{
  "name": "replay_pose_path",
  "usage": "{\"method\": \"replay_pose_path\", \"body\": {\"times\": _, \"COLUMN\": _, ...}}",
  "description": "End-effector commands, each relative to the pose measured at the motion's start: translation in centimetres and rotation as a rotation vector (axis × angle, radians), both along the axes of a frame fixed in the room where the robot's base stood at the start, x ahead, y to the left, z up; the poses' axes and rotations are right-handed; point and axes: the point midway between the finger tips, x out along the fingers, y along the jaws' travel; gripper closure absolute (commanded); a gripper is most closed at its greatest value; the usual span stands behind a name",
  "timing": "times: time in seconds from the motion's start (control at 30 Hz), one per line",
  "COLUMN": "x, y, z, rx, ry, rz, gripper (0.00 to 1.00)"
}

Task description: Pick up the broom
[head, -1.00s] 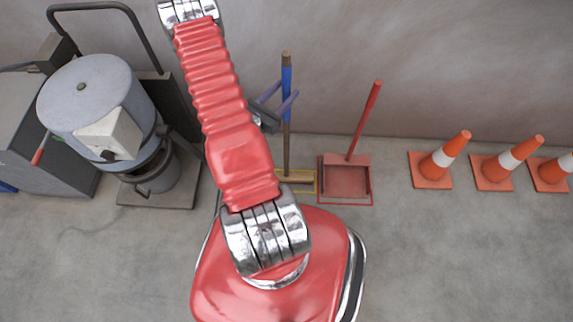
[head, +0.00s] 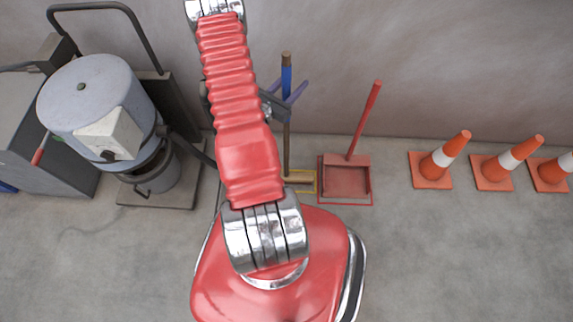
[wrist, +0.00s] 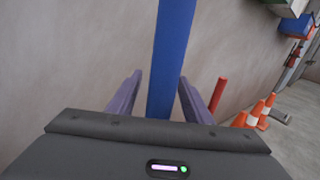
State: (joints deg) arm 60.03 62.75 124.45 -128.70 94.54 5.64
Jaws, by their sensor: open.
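The broom stands upright against the wall in the head view, with a blue grip (head: 286,78) near its top and a wooden handle (head: 287,135) below. Its foot is at a yellow-edged frame on the floor, partly hidden by my arm. My gripper (head: 285,95) has its two purple fingers spread on either side of the handle, at the lower part of the blue grip. In the wrist view the blue grip (wrist: 172,50) rises between the open purple fingers (wrist: 160,95), with a gap visible beside the left finger. Whether either finger touches it is unclear.
A red dustpan (head: 346,178) with a long handle stands just right of the broom. Several orange cones (head: 436,165) line the wall further right. A grey vacuum-like machine (head: 100,105) stands at left. The floor in front of the cones is clear.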

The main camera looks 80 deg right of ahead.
Motion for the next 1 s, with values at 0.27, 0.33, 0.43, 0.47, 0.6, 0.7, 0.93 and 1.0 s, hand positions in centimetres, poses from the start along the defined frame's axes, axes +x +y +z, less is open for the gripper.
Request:
{"method": "replay_pose_path", "body": {"times": 0.27, "x": 0.02, "y": 0.0, "z": 0.0, "rx": 0.0, "ry": 0.0, "rz": 0.001, "gripper": 0.54}}
{"method": "replay_pose_path", "body": {"times": 0.33, "x": 0.01, "y": 0.01, "z": 0.0, "rx": 0.0, "ry": 0.0, "rz": 0.001, "gripper": 0.54}}
{"method": "replay_pose_path", "body": {"times": 0.43, "x": 0.02, "y": 0.02, "z": 0.0, "rx": 0.0, "ry": 0.0, "rz": 0.0, "gripper": 0.54}}
{"method": "replay_pose_path", "body": {"times": 0.47, "x": 0.02, "y": 0.02, "z": 0.0, "rx": 0.0, "ry": 0.0, "rz": 0.0, "gripper": 0.54}}
{"method": "replay_pose_path", "body": {"times": 0.6, "x": 0.01, "y": 0.02, "z": -0.01, "rx": 0.0, "ry": 0.001, "rz": 0.0, "gripper": 0.62}}
{"method": "replay_pose_path", "body": {"times": 0.7, "x": 0.01, "y": 0.02, "z": -0.01, "rx": 0.0, "ry": 0.001, "rz": 0.0, "gripper": 0.69}}
{"method": "replay_pose_path", "body": {"times": 0.93, "x": 0.01, "y": 0.02, "z": -0.01, "rx": 0.001, "ry": 0.001, "rz": 0.0, "gripper": 0.85}}
{"method": "replay_pose_path", "body": {"times": 1.0, "x": 0.01, "y": 0.02, "z": -0.01, "rx": 0.001, "ry": 0.001, "rz": 0.0, "gripper": 0.9}}
